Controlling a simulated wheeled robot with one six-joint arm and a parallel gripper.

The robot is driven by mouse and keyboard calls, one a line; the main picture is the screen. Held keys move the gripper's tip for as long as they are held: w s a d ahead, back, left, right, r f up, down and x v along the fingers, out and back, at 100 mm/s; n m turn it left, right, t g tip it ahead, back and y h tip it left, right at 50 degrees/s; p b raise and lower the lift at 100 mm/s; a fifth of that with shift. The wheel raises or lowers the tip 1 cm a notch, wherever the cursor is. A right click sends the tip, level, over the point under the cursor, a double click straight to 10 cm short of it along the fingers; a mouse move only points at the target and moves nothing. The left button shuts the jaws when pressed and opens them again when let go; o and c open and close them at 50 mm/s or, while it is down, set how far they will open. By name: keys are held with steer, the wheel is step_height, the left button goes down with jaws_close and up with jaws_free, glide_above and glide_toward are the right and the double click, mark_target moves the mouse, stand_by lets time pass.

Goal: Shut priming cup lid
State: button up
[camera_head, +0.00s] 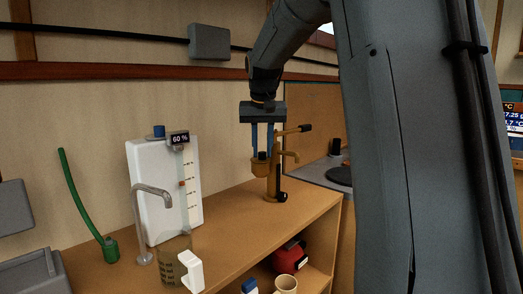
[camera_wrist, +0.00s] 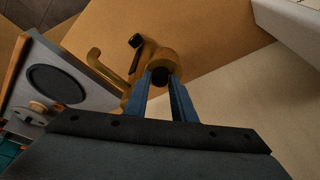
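The brass hand pump (camera_head: 273,165) stands on the wooden counter, with a spout and a black-tipped handle at its upper right. Its priming cup (camera_head: 259,168) sits on the pump's left side. A dark round piece, perhaps the lid or its knob, shows at the cup's top. My gripper (camera_head: 262,150) points down at the cup, its two blue fingers apart on either side of the dark piece. In the wrist view, the cup (camera_wrist: 165,62) and dark piece (camera_wrist: 160,77) lie at the fingertips. I cannot tell whether the fingers touch it or whether the lid is shut.
A white water tank (camera_head: 160,190) with a 60 % display and a curved tap (camera_head: 152,190) stand left on the counter (camera_head: 235,225). A measuring jug (camera_head: 174,258) is below the tap. A grey hob (camera_head: 325,172) lies right of the pump.

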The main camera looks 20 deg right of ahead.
steer(key=shift+o, duration=1.3)
steer(key=v, duration=0.7)
steer(key=shift+s+r+b, duration=0.2)
steer(key=shift+r+b, duration=0.2)
steer(key=shift+a, duration=0.1)
